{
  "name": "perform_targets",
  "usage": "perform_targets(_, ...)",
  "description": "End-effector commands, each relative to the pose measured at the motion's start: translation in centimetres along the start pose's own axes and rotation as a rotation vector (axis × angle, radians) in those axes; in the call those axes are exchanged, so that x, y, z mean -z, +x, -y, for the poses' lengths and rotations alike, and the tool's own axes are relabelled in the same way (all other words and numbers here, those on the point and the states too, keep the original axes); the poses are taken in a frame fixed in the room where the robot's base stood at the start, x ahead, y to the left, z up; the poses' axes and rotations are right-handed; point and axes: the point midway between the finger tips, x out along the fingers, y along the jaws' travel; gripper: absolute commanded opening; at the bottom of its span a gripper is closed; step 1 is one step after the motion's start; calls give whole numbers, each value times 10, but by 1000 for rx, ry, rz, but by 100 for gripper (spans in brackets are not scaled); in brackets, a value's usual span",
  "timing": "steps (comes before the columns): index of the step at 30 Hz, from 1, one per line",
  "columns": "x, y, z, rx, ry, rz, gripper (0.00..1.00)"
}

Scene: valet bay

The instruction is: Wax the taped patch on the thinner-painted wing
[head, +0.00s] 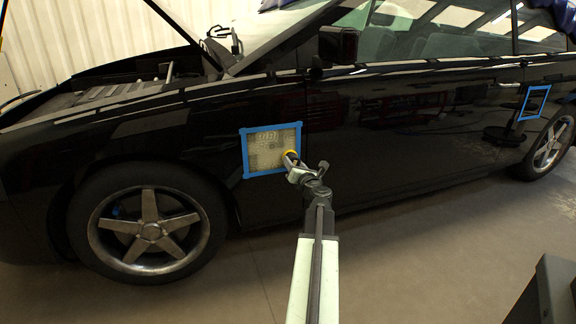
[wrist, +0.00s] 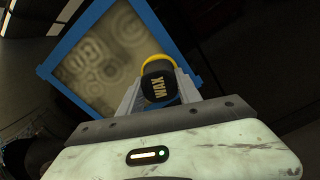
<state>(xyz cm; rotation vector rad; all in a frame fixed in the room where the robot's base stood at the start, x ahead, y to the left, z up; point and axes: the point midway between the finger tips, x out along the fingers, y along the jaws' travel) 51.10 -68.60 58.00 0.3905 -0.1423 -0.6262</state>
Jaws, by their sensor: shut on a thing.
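The black car's front wing carries a patch framed in blue tape (head: 244,160). The patch (head: 262,150) is filled with pale, swirled wax marks, and in the wrist view (wrist: 100,55) rings and smears show across it. My gripper (head: 293,166) is shut on a wax applicator (wrist: 158,80), a black grip marked WAX with a yellow pad. The pad (head: 291,154) is at the lower right of the patch, near the right tape. I cannot tell whether it touches the paint. A second blue-taped frame (head: 534,102) is on the rear wing at the right.
The front wheel (head: 150,232) is left of and below the patch. The door mirror (head: 338,45) juts out above and to the right. The bonnet is raised. A grey box-like thing (head: 550,290) stands at the lower right. The floor (head: 430,250) beside the car is clear.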

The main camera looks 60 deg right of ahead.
Motion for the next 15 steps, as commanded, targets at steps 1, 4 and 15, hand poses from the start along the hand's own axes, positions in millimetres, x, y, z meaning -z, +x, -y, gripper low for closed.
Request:
perform_targets(1, -2, 1, 5, 1, 0, 0, 0)
perform_targets(4, -5, 1, 11, 1, 0, 0, 0)
perform_targets(15, -5, -4, 11, 1, 0, 0, 0)
